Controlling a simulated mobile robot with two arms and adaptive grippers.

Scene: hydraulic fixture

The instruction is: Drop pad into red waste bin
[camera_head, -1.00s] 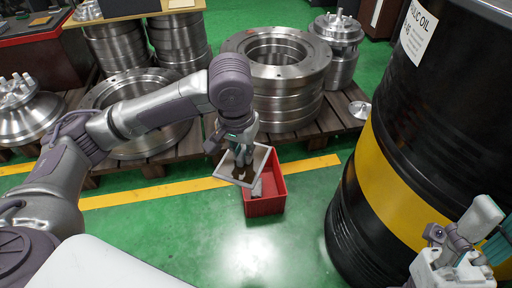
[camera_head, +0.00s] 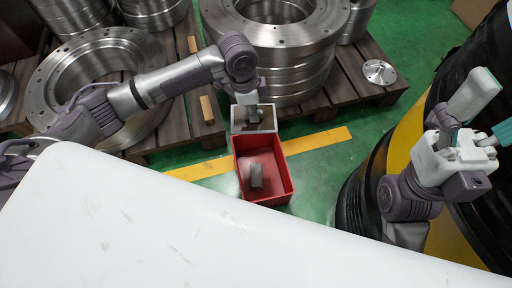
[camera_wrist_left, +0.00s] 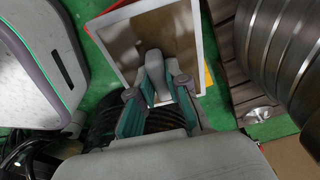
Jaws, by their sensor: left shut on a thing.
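The pad (camera_head: 240,127) is a flat square with a pale rim and a brown, stained-looking middle. My left gripper (camera_head: 251,106) is shut on it. In the left wrist view the pad (camera_wrist_left: 191,45) lies in front of the fingers, with a grey block-like part between them. The red waste bin (camera_head: 284,165) stands on the floor, open at the top. In the head view the pad shows at the bin's far edge; its height above the bin is hard to tell. A grey block lies inside the bin (camera_head: 256,177). My right gripper (camera_head: 488,112) looks open and empty at the right.
Stacked metal rings (camera_head: 275,62) stand on a wooden pallet (camera_head: 340,85) behind the bin. A black and yellow drum (camera_head: 405,140) stands at the right, close to my right arm. A yellow line (camera_head: 318,140) crosses the green floor. Bare floor lies right of the bin.

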